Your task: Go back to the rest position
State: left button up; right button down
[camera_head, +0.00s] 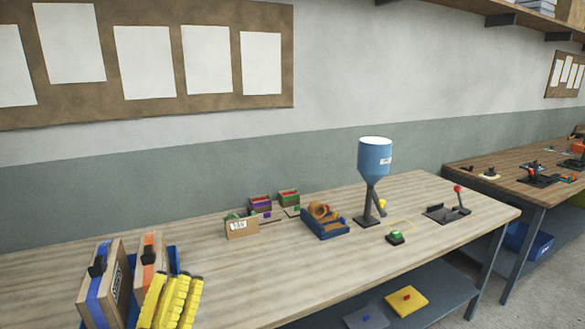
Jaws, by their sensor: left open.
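I cannot make out either of my grippers or arms in the head view. At the lower left, two brown cases stand on edge on the workbench (290,270). One has a blue strap (98,290) and the other an orange strap (149,258), each with a black buckle. Beside them are several yellow ribbed pieces (172,302) in front of a blue surface. A blue hopper (375,160) stands upright on a black stand. A blue tray (326,231) holds brown rolls.
A cardboard box (241,228), small coloured bins (260,203), a green-topped block (395,238) and a red-knobbed lever device (447,211) sit on the bench. The bench's front is clear. A shelf below holds a yellow plate (406,302). A second bench (475,167) stands at right.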

pick_arm(q)
jog(key=s+d+f+m+g, duration=0.2)
jog(key=f+m+g, duration=0.3)
jog(key=f, duration=0.6)
jog(key=s+d+f+m+g, duration=0.15)
jog(key=f+m+g, duration=0.3)
jog(key=f, duration=0.65)
jog(key=s+a+f+m+g+y, duration=0.2)
jog(key=s+a+f+g+y, duration=0.65)
jog(key=s+a+f, duration=0.5)
jog(key=s+d+f+g+h, duration=0.1)
jog(key=s+d+f, duration=0.1)
jog(key=f, duration=0.9)
jog(key=s+d+f+h, duration=0.1)
jog(key=d+f, duration=0.2)
jog(key=f, duration=0.8)
jog(key=s+d+f+g+h, duration=0.1)
jog(key=s+d+f, duration=0.1)
jog(key=f, duration=0.9)
jog(key=s+f+n+g+h, duration=0.1)
jog(key=s+f+n+g, duration=0.2)
jog(key=s+f, duration=1.6)
jog(key=shift+s+n, duration=0.35)
jog(key=shift+s, duration=0.4)
jog(key=shift+h, duration=0.25)
